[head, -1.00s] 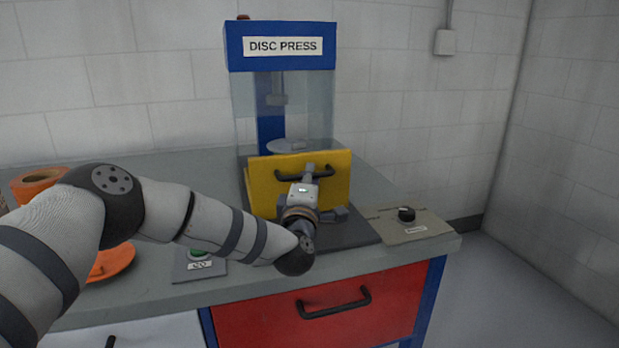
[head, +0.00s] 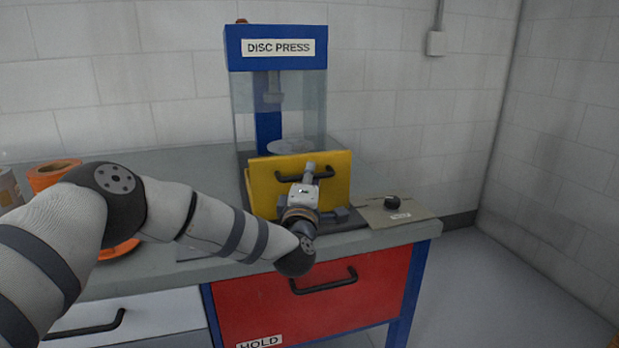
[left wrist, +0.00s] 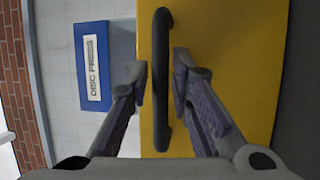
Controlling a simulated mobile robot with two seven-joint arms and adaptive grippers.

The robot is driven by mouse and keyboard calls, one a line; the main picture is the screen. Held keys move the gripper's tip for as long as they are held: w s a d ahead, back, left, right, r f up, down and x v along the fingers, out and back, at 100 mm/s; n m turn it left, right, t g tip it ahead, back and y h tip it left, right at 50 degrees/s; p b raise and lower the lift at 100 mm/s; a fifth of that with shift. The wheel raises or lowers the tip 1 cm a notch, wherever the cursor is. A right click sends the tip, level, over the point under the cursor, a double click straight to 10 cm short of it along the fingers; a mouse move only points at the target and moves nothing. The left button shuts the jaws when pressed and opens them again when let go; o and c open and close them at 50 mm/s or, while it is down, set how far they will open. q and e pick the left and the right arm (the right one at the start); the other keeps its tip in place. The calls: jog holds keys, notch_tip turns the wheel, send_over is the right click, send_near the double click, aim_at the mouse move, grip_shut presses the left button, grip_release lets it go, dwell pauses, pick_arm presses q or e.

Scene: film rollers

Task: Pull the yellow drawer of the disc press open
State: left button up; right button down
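The disc press (head: 277,48) is a blue frame with clear panels at the back of the bench. Its yellow drawer (head: 262,190) has a dark bar handle (head: 322,173), and its front stands forward of the housing. My left gripper (head: 309,170) reaches in from the left at the handle. In the left wrist view, my left gripper's fingers (left wrist: 159,72) lie close on either side of the handle (left wrist: 162,110), in front of the yellow drawer face (left wrist: 230,60). The fingers are drawn in around the bar; a thin gap shows on one side. My right gripper is not in view.
A beige plate with a black knob (head: 392,203) lies right of the press. Orange rollers (head: 55,172) stand at the left, partly behind my arm. A red drawer (head: 245,300) and a white drawer (head: 165,312) are under the bench top.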

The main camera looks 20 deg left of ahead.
pick_arm(q)
jog(key=v, duration=1.2)
jog(key=shift+f, duration=0.1)
